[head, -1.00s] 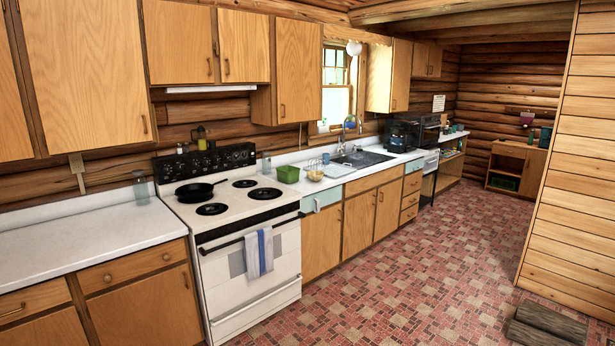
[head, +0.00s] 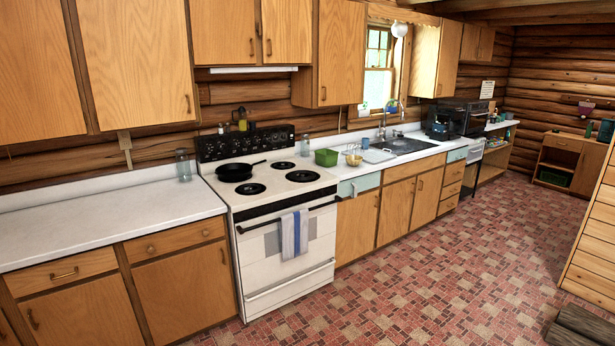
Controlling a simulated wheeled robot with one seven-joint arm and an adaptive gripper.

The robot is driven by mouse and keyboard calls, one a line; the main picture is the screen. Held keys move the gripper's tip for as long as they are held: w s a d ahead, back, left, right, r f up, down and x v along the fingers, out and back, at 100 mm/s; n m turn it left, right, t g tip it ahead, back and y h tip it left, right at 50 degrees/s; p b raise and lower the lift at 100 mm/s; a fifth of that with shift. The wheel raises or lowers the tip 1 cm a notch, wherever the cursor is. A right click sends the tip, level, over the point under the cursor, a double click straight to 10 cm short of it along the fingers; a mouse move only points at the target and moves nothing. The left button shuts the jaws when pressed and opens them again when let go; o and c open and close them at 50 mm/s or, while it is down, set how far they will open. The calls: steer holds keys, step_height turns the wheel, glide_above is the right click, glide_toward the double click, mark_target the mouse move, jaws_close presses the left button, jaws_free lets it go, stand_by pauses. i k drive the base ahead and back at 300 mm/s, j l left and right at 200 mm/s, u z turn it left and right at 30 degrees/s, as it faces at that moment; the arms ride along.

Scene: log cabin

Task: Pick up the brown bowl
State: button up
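A small tan-brown bowl (head: 353,160) stands on the white counter right of the stove. It is the only bowl of that colour I can make out, and it is small in the view. My gripper and arm do not show in the head view.
The white stove (head: 283,230) holds a black pan (head: 236,172); a striped towel (head: 294,234) hangs on its door. The sink (head: 405,146) is farther right. A glass jar (head: 183,166) stands left of the stove. The tiled floor (head: 430,260) is clear; logs (head: 585,328) lie at lower right.

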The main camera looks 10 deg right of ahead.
mark_target(354, 161)
steer(key=i+l+z, duration=0.2)
steer(key=i, duration=0.35)
steer(key=i+l+z, duration=0.2)
steer(key=i, duration=0.4)
steer(key=i+z, duration=0.15)
steer(key=i, duration=0.4)
steer(key=i+z, duration=0.2)
steer(key=i, duration=0.4)
steer(key=i+j+z, duration=0.2)
steer(key=i, duration=0.35)
steer(key=i+j+z, duration=0.2)
steer(key=i, duration=0.4)
steer(key=i+j+z, duration=0.2)
steer(key=i, duration=0.35)
steer(key=i+j+z, duration=0.2)
steer(key=i+j, duration=0.3)
